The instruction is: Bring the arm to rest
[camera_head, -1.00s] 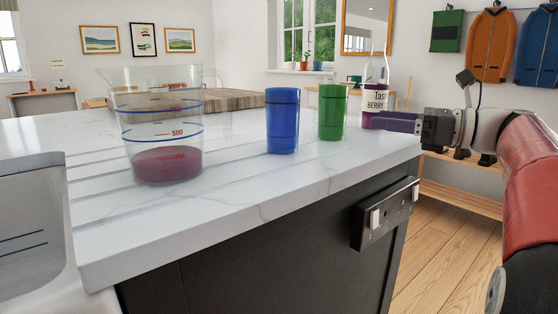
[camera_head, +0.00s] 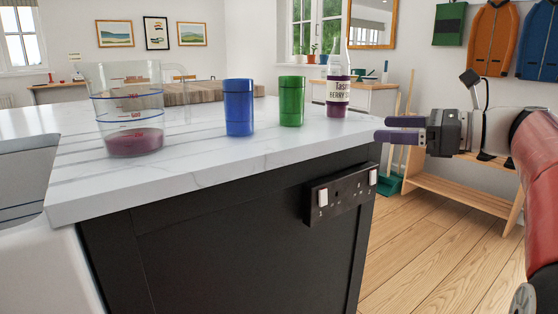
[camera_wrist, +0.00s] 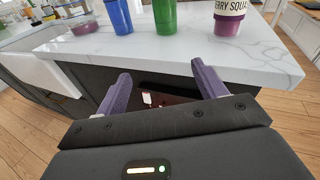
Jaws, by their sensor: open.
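My gripper (camera_head: 402,128) is open and empty, with two purple fingers set apart. It is in the air to the right of the worktop's (camera_head: 215,165) end, clear of the bottle. In the wrist view my gripper (camera_wrist: 155,85) points at the worktop's edge (camera_wrist: 170,68), and nothing is between the fingers. My arm comes in from the right of the head view.
On the worktop stand a measuring jug (camera_head: 130,115) with purple liquid, a blue cup (camera_head: 239,108), a green cup (camera_head: 291,102) and a berry squash bottle (camera_head: 338,90). A socket panel (camera_head: 342,193) is on the dark side. A wooden bench (camera_head: 460,193) stands behind.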

